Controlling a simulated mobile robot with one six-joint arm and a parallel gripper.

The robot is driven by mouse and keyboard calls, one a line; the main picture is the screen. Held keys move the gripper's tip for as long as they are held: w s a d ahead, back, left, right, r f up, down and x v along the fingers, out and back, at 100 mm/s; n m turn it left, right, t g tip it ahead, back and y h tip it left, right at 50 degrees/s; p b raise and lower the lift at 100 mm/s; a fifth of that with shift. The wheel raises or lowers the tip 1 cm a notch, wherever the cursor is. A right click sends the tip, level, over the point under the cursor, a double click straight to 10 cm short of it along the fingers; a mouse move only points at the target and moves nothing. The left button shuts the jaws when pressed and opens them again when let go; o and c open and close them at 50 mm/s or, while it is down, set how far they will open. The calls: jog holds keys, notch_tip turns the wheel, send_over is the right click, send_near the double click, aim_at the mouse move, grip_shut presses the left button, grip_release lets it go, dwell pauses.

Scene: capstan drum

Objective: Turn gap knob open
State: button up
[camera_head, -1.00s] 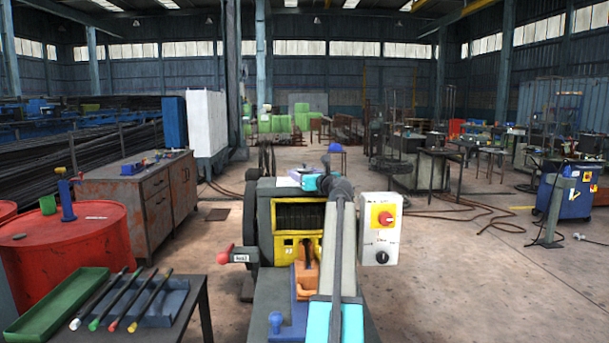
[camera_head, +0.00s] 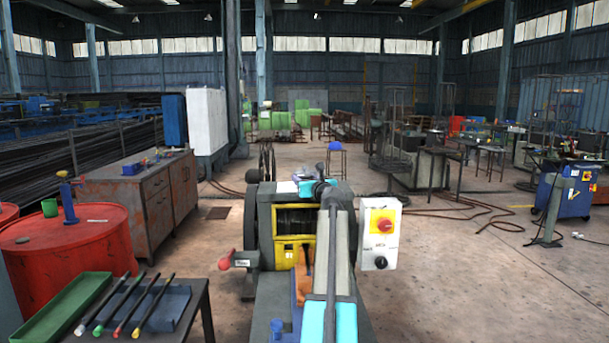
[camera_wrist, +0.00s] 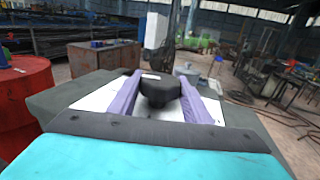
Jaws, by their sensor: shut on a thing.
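In the wrist view, my gripper (camera_wrist: 160,94) has its two purple fingers on either side of a black, rounded knob (camera_wrist: 159,87), the gap knob. The fingers are shut on it. A pale surface shows around the knob and fingers. In the head view, my gripper (camera_head: 307,181) is at the top of the grey and yellow capstan machine (camera_head: 292,250). The knob is hidden there behind my wrist and arm.
A white switch box (camera_head: 380,235) with a red switch stands right of my arm. A red-tipped lever (camera_head: 226,262) sticks out at the machine's left. A bench (camera_head: 180,325) with several rods and a green tray (camera_head: 62,312) is at the lower left.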

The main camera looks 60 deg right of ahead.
jog(key=shift+d+r+m+g+h+p, duration=0.15)
jog(key=shift+m+g+h+p, duration=0.6)
jog(key=shift+p, duration=2.35)
jog(key=shift+a+r+m+g+h+p, duration=0.15)
jog(key=shift+m+g+h+p, duration=0.55)
jog(key=shift+p, duration=2.35)
jog(key=g+h+p, duration=0.1)
jog(key=p, duration=0.5)
jog(key=shift+f+m, duration=0.1)
jog(key=shift+m, duration=0.25)
jog(key=shift+f, duration=0.2)
jog(key=o, duration=1.1)
jog(key=shift+c, duration=0.2)
jog(key=shift+s+a, duration=0.1)
jog(key=shift+a, duration=0.05)
jog(key=v, duration=1.3)
jog(key=shift+a+p, duration=0.2)
jog(key=shift+p, duration=0.15)
jog(key=shift+s, duration=0.1)
